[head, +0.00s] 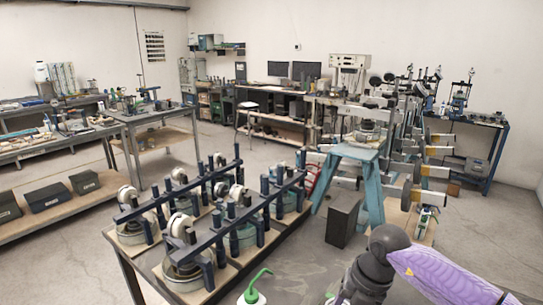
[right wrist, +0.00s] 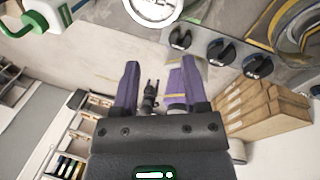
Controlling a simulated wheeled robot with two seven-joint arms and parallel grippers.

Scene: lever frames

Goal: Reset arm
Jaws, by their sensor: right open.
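My right gripper (right wrist: 154,85) shows in the right wrist view with its two purple fingers apart. A small dark metal fitting (right wrist: 149,95) appears in the gap between them; I cannot tell how far beyond them it is. In the head view a grey joint and purple link of my arm enter at the lower right, with no fingertips visible. Lever frames with dark blue bars (head: 185,187) and white discs stand on the near table (head: 310,265). My left gripper is not in view.
The wrist view shows a panel with black knobs (right wrist: 221,51), a white disc (right wrist: 154,8), a wooden block (right wrist: 262,115) and a green-and-white container (right wrist: 45,20). A green-nozzled bottle (head: 252,290) stands at the head view's bottom edge. A teal stand (head: 370,185) is behind the table; grey floor is open at left.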

